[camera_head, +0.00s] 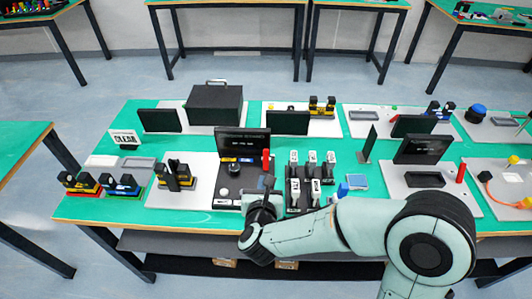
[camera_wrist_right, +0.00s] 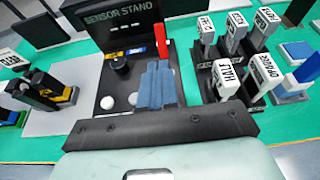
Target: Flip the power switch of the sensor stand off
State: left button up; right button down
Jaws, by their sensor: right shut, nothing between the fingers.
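The sensor stand is a black base (camera_head: 225,198) with an upright dark screen (camera_head: 243,141); in the wrist view the screen (camera_wrist_right: 110,22) reads SENSOR STAND. A red upright lever (camera_head: 266,159) stands at the right of the screen and looks like the power switch; it also shows in the wrist view (camera_wrist_right: 159,46). A black knob (camera_wrist_right: 120,63) and white round buttons (camera_wrist_right: 107,102) are on the base. My right gripper (camera_head: 266,182) is shut and empty, just in front of the lever; its blue-grey fingers (camera_wrist_right: 158,70) hide the lever's foot. Contact cannot be told. My left gripper is not in view.
Several white-labelled upright blocks (camera_head: 315,190) stand close to the right of the gripper. Yellow-and-black parts (camera_head: 174,173) stand on a grey plate to the left. Another screen (camera_head: 422,149) stands farther right. A black box (camera_head: 215,104) is behind. The green table's front edge is near.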

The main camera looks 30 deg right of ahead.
aim_at(267, 155)
jog(key=p+x, duration=0.2)
jog(key=x, duration=1.1)
jog(key=shift+w+d+f, duration=0.1)
jog(key=shift+d+f, duration=0.05)
jog(key=shift+w+f, duration=0.1)
jog(key=shift+f, duration=0.05)
jog(key=shift+w+d+f+b, duration=0.1)
jog(key=shift+w+d+b, duration=0.3)
jog(key=shift+b, duration=0.85)
jog(key=shift+r+g+p, duration=0.3)
jog(key=shift+r+p, duration=0.15)
jog(key=shift+p, duration=0.05)
jog(key=shift+w+d+f+g, duration=0.1)
jog(key=shift+g, duration=0.2)
